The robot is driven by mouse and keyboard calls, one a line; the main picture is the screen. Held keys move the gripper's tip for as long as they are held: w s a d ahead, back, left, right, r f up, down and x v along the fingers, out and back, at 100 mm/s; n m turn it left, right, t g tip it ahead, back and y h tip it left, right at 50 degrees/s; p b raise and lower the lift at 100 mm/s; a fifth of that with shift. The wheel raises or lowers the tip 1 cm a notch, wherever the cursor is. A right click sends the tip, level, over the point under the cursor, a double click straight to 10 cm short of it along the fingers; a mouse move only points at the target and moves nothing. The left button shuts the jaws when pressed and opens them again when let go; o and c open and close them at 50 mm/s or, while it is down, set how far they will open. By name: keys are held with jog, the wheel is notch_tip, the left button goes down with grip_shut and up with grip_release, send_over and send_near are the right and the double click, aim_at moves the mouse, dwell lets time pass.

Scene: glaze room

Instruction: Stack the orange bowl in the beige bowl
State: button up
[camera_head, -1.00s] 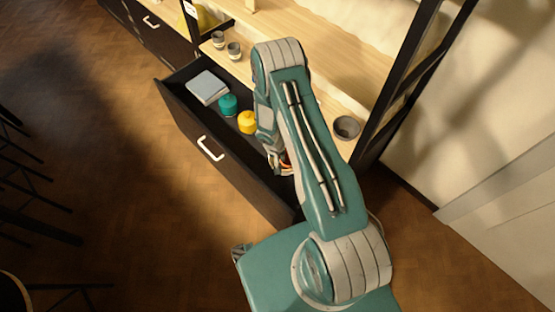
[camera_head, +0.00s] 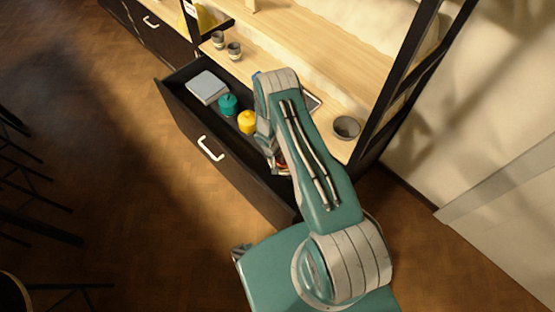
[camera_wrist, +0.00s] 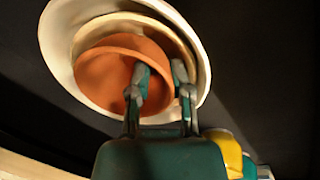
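In the wrist view, the orange bowl (camera_wrist: 100,78) sits inside the wider beige bowl (camera_wrist: 60,62), with beige wall showing around its upper and right sides. My gripper (camera_wrist: 161,72) straddles the right part of the orange rim. One finger is over the inside of the orange bowl and the other is just outside its rim. The fingertips are apart, with a strip of orange wall between them. Whether the orange bowl touches the bottom of the beige one is hidden. In the head view my arm covers most of both bowls, low in the open drawer.
The open drawer (camera_head: 226,175) also holds a grey box (camera_head: 207,87), a teal jar (camera_head: 228,104) and a yellow jar (camera_head: 247,121). On the wooden counter (camera_head: 315,57) stand two small cups (camera_head: 234,50) and a grey bowl (camera_head: 346,127). A dark shelf post rises at the right.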

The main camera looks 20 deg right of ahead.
dwell(0.3)
jog(key=s+a+r+t, duration=0.1)
jog(key=a+r, duration=0.1)
jog(key=r, duration=2.1)
jog(key=a+r+t, duration=0.1)
jog(key=r+t, duration=0.1)
jog(key=r, duration=2)
jog(key=s+a+r+n+t+y, duration=0.1)
jog(key=s+a+r, duration=0.1)
jog(key=s+r, duration=0.6)
jog(key=s+a+r+n+t+y, duration=0.1)
jog(key=s+a+r+t, duration=0.1)
jog(key=s+r, duration=0.7)
jog(key=s, duration=0.6)
jog(key=shift+s+r+n, duration=0.15)
jog(key=shift+s+n, duration=0.1)
jog(key=shift+n, duration=0.15)
jog(key=shift+a, duration=0.1)
